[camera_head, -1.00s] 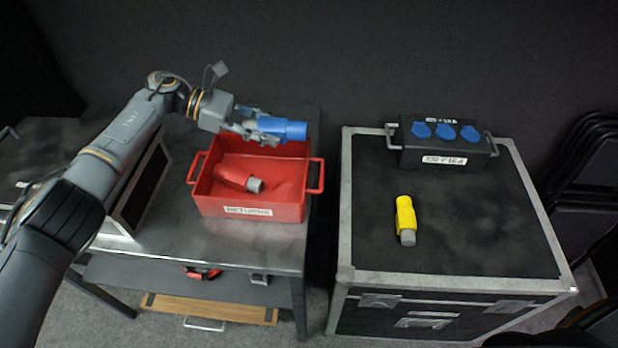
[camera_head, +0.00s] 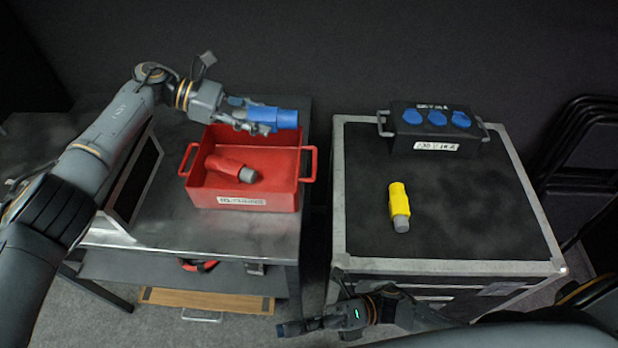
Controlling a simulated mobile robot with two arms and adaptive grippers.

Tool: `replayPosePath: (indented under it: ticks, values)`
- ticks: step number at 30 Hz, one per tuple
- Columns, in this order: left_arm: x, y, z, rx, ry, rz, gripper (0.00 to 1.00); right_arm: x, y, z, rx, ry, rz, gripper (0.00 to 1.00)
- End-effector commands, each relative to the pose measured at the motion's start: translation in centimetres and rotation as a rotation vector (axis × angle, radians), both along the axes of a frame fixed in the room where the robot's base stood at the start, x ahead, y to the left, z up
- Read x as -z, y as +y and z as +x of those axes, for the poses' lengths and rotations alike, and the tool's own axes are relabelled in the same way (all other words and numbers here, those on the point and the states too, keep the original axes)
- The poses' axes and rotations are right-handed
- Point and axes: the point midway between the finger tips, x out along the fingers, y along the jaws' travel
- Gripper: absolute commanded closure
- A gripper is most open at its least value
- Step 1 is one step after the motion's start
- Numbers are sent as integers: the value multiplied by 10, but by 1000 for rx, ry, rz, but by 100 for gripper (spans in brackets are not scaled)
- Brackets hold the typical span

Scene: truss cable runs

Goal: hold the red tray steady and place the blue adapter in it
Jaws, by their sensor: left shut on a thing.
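The blue adapter (camera_head: 284,118) is held sideways by my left gripper (camera_head: 258,119), which is shut on it. Both are above the back part of the red tray (camera_head: 250,202). The tray stands on a grey metal table and has a handle at each end and a white label on its front. A red connector with a grey end (camera_head: 228,168) lies inside it. My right gripper (camera_head: 305,325) is low at the bottom centre, in front of the table and apart from the tray. Its fingers are too dark and small to read.
A black-topped flight case (camera_head: 450,240) stands right of the table, across a narrow gap. It bears a yellow connector (camera_head: 399,203) and a black socket box (camera_head: 436,138) with blue covers. Bare table (camera_head: 200,232) lies in front of the tray. Folded chairs stand far right.

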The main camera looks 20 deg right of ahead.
Motion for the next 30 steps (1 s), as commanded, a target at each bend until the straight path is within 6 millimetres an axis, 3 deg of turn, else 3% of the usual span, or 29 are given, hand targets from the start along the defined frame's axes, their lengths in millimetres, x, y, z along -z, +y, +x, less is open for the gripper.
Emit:
replayPosePath:
  ticks: [3, 8, 12, 15, 21, 26, 30]
  values:
    - [-1, 0, 0, 0, -1, -1, 99, -20, -16, 49, 37, -256, -130, 69]
    - [-1, 0, 0, 0, -1, -1, 99, -44, -37, 123, 166, -493, -304, 69]
    - [-1, 0, 0, 0, -1, -1, 99, -78, -61, 192, 299, -730, -475, 69]
    - [-1, 0, 0, 0, -1, -1, 99, -104, -76, 229, 353, -945, -614, 69]
    - [-1, 0, 0, 0, -1, -1, 99, -104, -86, 241, 301, -1176, -772, 69]
    - [-1, 0, 0, 0, -1, -1, 99, -100, -87, 243, 276, -1231, -813, 69]
    - [-1, 0, 0, 0, -1, -1, 99, -95, -75, 247, 276, -1236, -814, 69]
